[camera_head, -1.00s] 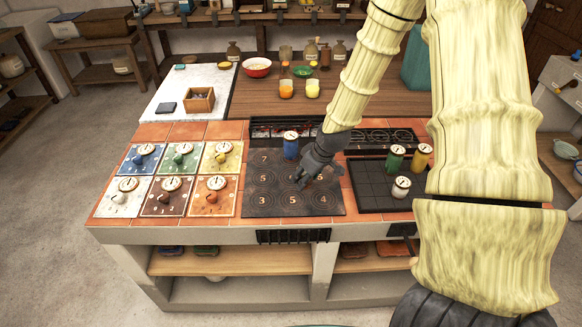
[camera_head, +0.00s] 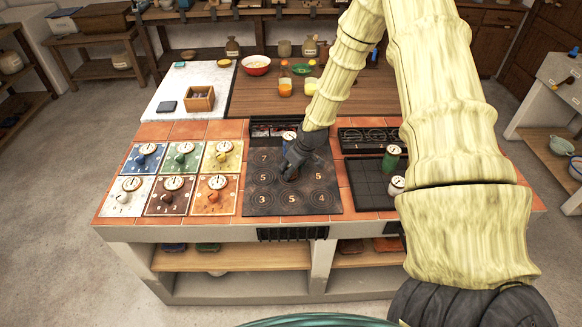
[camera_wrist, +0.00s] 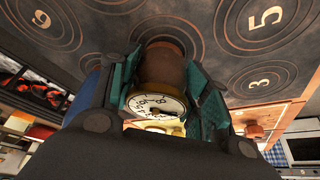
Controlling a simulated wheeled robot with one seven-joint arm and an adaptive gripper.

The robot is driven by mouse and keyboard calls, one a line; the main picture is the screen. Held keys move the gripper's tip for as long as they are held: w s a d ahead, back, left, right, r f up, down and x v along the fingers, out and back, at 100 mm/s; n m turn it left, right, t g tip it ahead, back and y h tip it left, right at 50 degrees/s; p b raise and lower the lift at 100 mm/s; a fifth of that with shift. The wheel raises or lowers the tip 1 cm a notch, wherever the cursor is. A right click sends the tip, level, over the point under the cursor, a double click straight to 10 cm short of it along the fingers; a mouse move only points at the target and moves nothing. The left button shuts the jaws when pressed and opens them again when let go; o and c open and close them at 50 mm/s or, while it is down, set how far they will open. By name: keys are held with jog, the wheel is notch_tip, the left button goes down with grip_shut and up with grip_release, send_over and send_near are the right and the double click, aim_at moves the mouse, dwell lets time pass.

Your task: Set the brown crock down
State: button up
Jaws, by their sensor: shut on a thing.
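The brown crock (camera_wrist: 162,68) shows in the wrist view between my gripper's teal-padded fingers, a pale dial with numbers at its near end. Its far end is at the dark hob (camera_wrist: 222,68), over or on a ringed spot; I cannot tell whether it touches. In the head view my gripper (camera_head: 290,174) is low over the middle of the numbered hob (camera_head: 325,188) and hides most of the crock. My gripper is shut on the crock.
A blue crock (camera_head: 288,137) stands close behind my gripper, partly hidden. A green crock (camera_head: 391,157) and a white crock (camera_head: 397,185) stand on the dark grid tray (camera_head: 362,180) at right. Coloured dial panels (camera_head: 180,160) lie left. The hob's front spots are clear.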

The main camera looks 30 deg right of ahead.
jog(key=shift+f, duration=0.2)
jog(key=shift+f, duration=0.2)
jog(key=o, duration=1.2)
jog(key=shift+r, duration=0.1)
jog(key=b+v, duration=0.2)
jog(key=v, duration=1)
jog(key=shift+s+b, duration=0.15)
jog(key=shift+b, duration=0.15)
